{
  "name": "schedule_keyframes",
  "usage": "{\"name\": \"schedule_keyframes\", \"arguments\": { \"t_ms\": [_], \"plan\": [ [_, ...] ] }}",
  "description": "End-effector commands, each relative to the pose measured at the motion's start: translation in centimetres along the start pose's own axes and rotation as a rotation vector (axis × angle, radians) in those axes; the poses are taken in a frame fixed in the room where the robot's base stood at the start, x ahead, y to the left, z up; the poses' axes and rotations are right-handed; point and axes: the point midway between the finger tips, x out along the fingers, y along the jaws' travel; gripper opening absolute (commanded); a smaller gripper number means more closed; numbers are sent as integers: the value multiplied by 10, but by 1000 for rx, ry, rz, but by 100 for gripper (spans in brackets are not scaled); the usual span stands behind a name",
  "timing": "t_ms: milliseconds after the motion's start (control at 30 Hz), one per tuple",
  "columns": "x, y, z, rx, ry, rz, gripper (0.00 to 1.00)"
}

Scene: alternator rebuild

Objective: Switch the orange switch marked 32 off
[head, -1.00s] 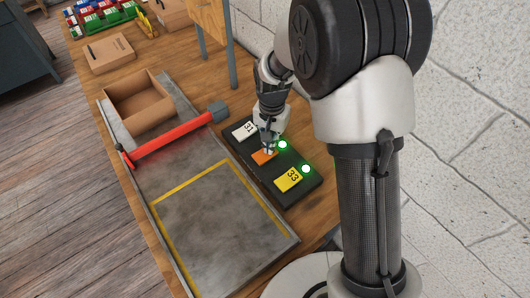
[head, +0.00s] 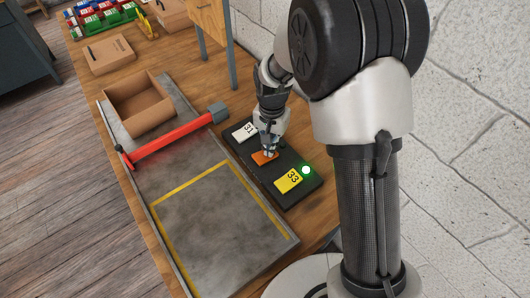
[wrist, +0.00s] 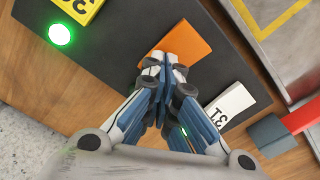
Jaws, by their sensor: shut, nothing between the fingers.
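The orange switch (head: 262,159) is in the middle of a dark panel, between the white switch marked 31 and the yellow switch marked 33. It also shows in the wrist view (wrist: 190,45); its number cannot be read in either view. My gripper (head: 268,153) is shut and empty, with its fingertips at the orange switch, seemingly touching it. In the wrist view my gripper (wrist: 175,65) covers the near edge of the switch. No lit green lamp shows beside the orange switch in the head view.
The white switch 31 (head: 244,132) and yellow switch 33 (head: 288,180) are close on either side. The lamp (head: 306,170) by 33 glows green.

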Motion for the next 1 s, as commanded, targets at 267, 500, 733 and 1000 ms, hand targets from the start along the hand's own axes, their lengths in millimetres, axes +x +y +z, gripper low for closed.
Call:
{"name": "schedule_keyframes", "arguments": {
  "t_ms": [267,500,733,1000],
  "plan": [
    [-27,-1,-1,0,3,-2,0],
    [-46,-1,-1,0,3,-3,0],
    [-64,-1,-1,0,3,-3,0],
    [-65,-1,-1,0,3,-2,0]
  ]
}}
